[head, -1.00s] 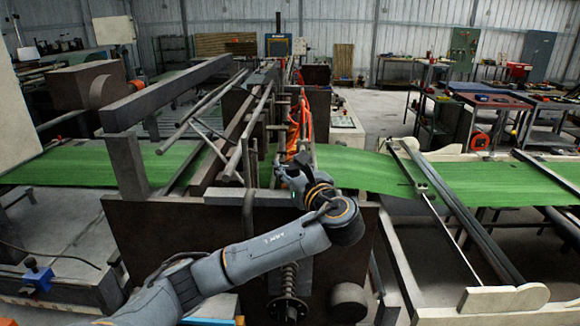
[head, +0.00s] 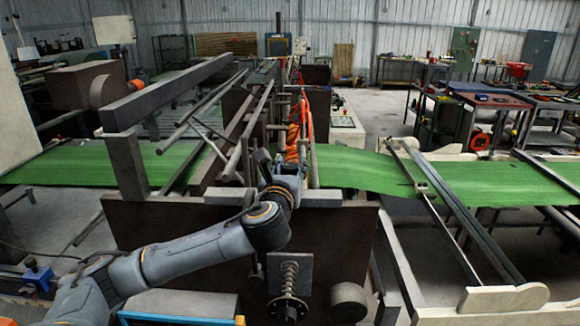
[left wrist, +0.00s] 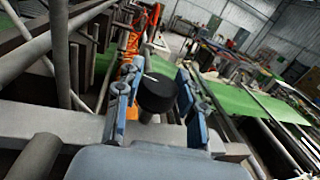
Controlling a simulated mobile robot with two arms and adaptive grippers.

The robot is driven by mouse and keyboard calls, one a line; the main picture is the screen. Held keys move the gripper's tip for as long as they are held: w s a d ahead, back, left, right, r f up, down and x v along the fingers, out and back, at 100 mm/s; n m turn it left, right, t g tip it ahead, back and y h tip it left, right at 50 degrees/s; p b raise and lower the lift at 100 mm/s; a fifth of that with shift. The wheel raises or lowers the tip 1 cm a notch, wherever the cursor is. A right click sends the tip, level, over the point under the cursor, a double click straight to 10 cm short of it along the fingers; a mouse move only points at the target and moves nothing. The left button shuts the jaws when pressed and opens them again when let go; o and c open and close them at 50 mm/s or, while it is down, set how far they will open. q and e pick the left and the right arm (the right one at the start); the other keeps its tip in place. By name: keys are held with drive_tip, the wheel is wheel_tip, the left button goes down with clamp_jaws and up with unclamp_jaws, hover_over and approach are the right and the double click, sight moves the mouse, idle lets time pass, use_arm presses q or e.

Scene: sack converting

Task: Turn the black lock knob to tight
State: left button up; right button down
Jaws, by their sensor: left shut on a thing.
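The black lock knob (left wrist: 157,95) shows in the left wrist view as a dark round cap with a small pale mark on top. It stands on a short light stem on the machine frame. My left gripper (left wrist: 160,78) has one blue-grey finger on each side of the knob and is shut on it. In the head view my left gripper (head: 283,165) is over the top of the machine's front, and the knob is hidden there by the gripper and wrist. My right gripper is not in view.
A green woven web (head: 365,170) runs across the machine on both sides. Steel bars (head: 160,92) and rollers stand left of my gripper. An orange part (head: 298,130) is just behind it. A spring-loaded shaft (head: 289,280) juts out below. A cluttered bench (head: 495,102) stands far right.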

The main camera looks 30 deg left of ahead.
sight(290, 165)
use_arm(q)
drive_tip(key=m+h, duration=0.2)
drive_tip(key=h, duration=0.1)
drive_tip(key=m+t+h, duration=0.1)
drive_tip(key=h, duration=0.1)
drive_tip(key=m+h, duration=0.2)
drive_tip(key=h, duration=0.1)
drive_tip(key=shift+a+m+t+h+b, duration=0.15)
drive_tip(key=shift+m+t+h+b, duration=0.15)
drive_tip(key=shift+b, duration=0.05)
drive_tip(key=m+g+h, duration=0.1)
drive_tip(key=m+h, duration=0.1)
drive_tip(key=h, duration=0.1)
drive_tip(key=m+g+h, duration=0.1)
drive_tip(key=m+h, duration=0.1)
drive_tip(key=h, duration=0.2)
drive_tip(key=shift+m+b, duration=0.3)
drive_tip(key=shift+h, duration=0.3)
drive_tip(key=o, duration=1.2)
drive_tip(key=shift+w, duration=0.1)
drive_tip(key=shift+r, duration=5)
